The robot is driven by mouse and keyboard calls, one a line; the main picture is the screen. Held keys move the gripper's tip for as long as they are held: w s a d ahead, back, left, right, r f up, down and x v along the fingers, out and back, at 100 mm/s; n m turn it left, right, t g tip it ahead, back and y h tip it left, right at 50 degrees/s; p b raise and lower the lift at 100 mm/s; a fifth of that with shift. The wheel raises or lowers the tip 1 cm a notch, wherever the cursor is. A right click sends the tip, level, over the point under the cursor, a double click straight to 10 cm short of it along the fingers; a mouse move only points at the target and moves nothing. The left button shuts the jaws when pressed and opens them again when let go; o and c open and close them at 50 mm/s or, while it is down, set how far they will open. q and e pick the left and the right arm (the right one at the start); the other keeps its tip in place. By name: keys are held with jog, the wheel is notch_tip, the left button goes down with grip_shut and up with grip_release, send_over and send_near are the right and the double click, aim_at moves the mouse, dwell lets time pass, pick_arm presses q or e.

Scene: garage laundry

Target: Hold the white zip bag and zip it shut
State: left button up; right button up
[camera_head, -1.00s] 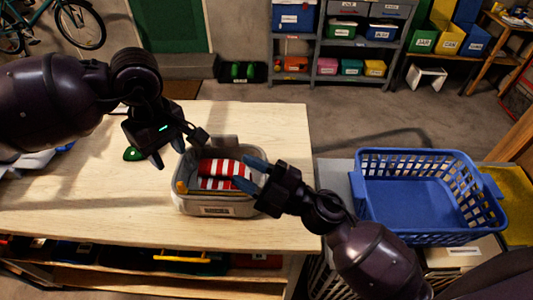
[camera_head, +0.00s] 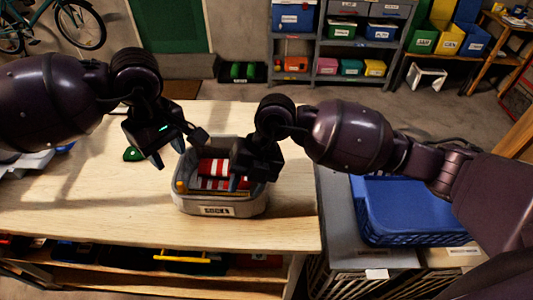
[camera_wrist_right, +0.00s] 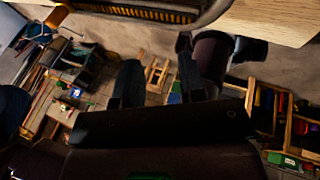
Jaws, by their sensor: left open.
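The white zip bag (camera_head: 190,204) looks like a greyish-white open-topped bin with a label on its front. It stands upright on the wooden table, with red-and-white striped items (camera_head: 213,167) inside. A yellow piece shows at its left front rim. My left gripper (camera_head: 169,156) is open just off the bag's back left corner, apart from it. My right gripper (camera_head: 240,182) points down over the bag's right side and hides its right rim; contact cannot be told. In the right wrist view its fingers (camera_wrist_right: 158,82) are apart with nothing between them, and a rim with yellow-orange teeth (camera_wrist_right: 150,13) shows at the top.
The wooden table (camera_head: 90,205) is mostly clear left of the bag. A green object (camera_head: 133,154) lies behind my left gripper. A blue basket (camera_head: 410,215) stands to the right, partly behind my right arm. Shelves with bins (camera_head: 340,50) stand at the back.

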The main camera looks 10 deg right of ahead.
jog(key=w+d+r+m+t+h, duration=0.1)
jog(key=w+d+r+t+h, duration=0.1)
jog(key=w+d+h, duration=0.3)
jog(key=shift+y, duration=0.3)
notch_tip(320, 180, down, 11)
jog(key=shift+d+r, duration=0.1)
jog(key=shift+r, duration=0.05)
grip_shut()
pick_arm(q)
jog(key=shift+c, duration=0.4)
